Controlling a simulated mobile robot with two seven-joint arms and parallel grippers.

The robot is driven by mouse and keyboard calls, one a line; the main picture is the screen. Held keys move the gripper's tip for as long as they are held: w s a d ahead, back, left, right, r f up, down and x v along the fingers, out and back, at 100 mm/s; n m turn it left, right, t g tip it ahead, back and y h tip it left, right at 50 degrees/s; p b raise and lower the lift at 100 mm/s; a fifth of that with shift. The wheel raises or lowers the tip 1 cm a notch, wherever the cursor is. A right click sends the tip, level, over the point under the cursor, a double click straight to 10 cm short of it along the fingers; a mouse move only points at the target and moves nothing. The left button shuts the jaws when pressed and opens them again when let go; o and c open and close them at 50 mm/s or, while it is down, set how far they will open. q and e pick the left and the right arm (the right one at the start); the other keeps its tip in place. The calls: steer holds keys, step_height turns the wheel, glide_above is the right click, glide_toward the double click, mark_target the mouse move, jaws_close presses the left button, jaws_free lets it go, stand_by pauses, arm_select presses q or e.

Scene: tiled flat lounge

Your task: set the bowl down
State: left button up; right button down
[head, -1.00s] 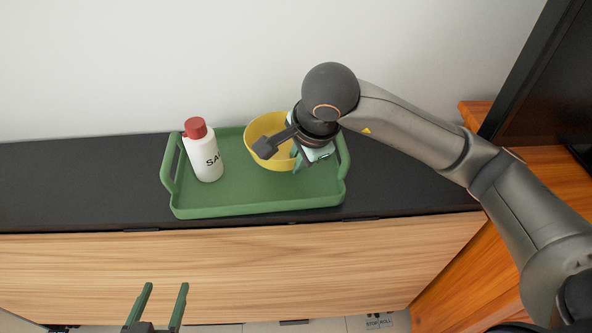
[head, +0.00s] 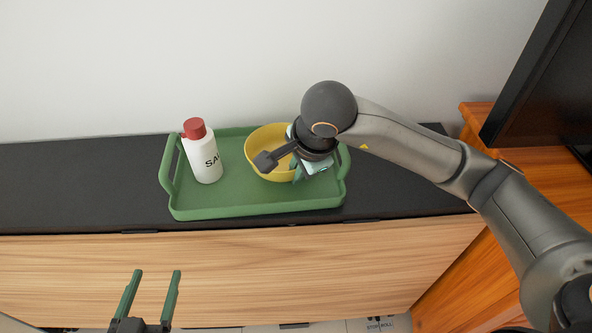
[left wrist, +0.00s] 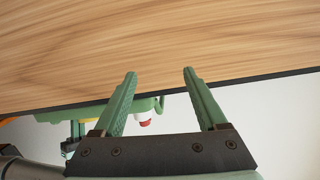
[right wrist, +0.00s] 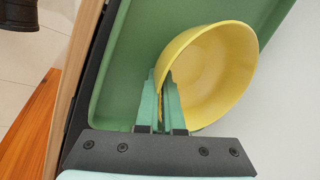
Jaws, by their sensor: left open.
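The yellow bowl (head: 264,148) is over the right half of the green tray (head: 240,207), next to a white bottle; whether its base touches the tray floor I cannot tell. My right gripper (head: 298,172) is at the bowl's right side, partly hidden by its own wrist. In the right wrist view its fingers (right wrist: 162,92) are close together with the rim of the bowl (right wrist: 222,70) between them. My left gripper (head: 157,272) is open and empty in front of the cabinet, low and away from the tray; it also shows in the left wrist view (left wrist: 160,73).
The white bottle with a red cap (head: 204,158) stands in the tray's left part. The tray is on a black-topped wooden cabinet (head: 80,190) against a white wall. The black top left of the tray is clear. A dark screen (head: 545,90) stands at the right.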

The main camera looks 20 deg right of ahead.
steer(key=c, duration=1.4)
jaws_free()
arm_select(q)
steer(key=shift+r, duration=0.25)
arm_select(e)
steer(key=o, duration=0.3)
steer(key=shift+o, duration=0.2)
steer(key=shift+r, duration=0.2)
arm_select(q)
steer(key=s+f+g+p, duration=0.1)
steer(key=s+f+g, duration=0.2)
steer(key=f, duration=0.3)
steer(key=s+f+n+g+y+p, duration=0.1)
steer(key=s+f+g, duration=0.2)
steer(key=f, duration=0.3)
steer(key=shift+s+d+f+p, duration=0.2)
steer(key=shift+s+p, duration=0.1)
steer(key=shift+s, duration=0.3)
arm_select(e)
steer(key=v, duration=1.2)
